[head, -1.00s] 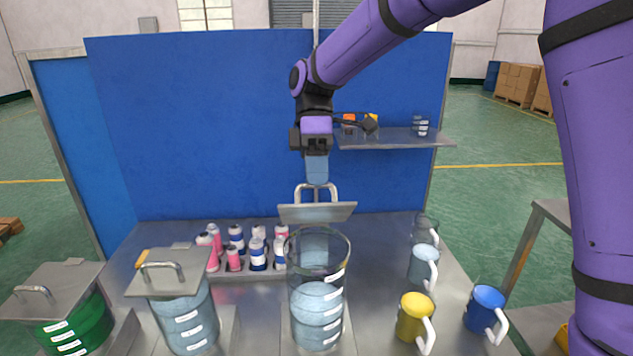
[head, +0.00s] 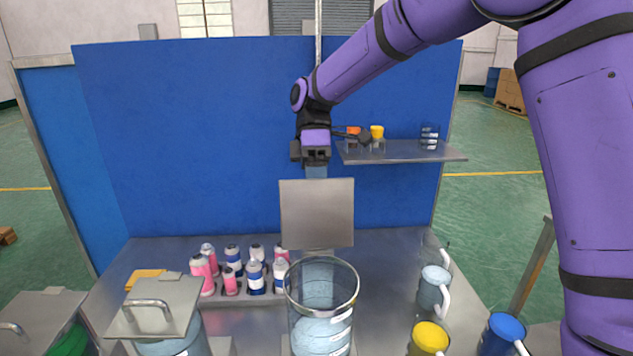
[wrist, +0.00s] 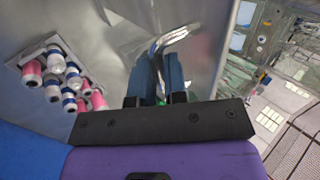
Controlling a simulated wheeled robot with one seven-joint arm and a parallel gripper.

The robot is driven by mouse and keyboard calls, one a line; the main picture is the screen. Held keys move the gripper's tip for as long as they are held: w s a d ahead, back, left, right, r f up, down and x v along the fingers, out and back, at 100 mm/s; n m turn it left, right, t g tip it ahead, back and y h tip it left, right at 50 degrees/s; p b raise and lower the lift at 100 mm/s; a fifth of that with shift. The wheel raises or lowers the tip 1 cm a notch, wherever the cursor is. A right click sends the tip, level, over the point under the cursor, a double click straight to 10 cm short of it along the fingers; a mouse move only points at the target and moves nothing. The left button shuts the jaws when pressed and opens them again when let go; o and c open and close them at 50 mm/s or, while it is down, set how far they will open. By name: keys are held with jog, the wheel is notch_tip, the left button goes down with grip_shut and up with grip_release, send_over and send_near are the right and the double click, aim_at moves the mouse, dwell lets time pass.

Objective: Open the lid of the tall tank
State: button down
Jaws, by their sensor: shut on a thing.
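The tall tank (head: 321,318) is a clear glass cylinder with light blue contents, at the bottom centre of the head view. Its mouth is uncovered. Its square grey lid (head: 317,213) stands about upright behind the rim, its flat face towards the head camera. My gripper (wrist: 155,78) is shut on the lid's bent metal handle (wrist: 170,40), as the wrist view shows. In the head view my gripper is behind the lid's top edge, so the fingertips and handle are hidden there.
A lidded tank (head: 165,310) stands to the left, with a green tank (head: 70,343) beyond it. Several pink and blue cans (head: 255,277) stand behind. A grey mug (head: 433,290), yellow mug (head: 428,338) and blue mug (head: 503,335) are at right. A shelf (head: 405,152) juts from the blue panel.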

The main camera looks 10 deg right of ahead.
jog(key=shift+w+d+f+g, duration=0.15)
jog(key=shift+w+f+g, duration=0.2)
jog(key=shift+g, duration=0.15)
jog(key=c, duration=1.2)
grip_release()
jog(key=shift+w+f, duration=0.1)
jog(key=shift+w, duration=0.1)
jog(key=shift+o, duration=0.2)
jog(key=v, duration=1)
jog(key=shift+w+r, duration=0.25)
jog(key=shift+r, duration=0.1)
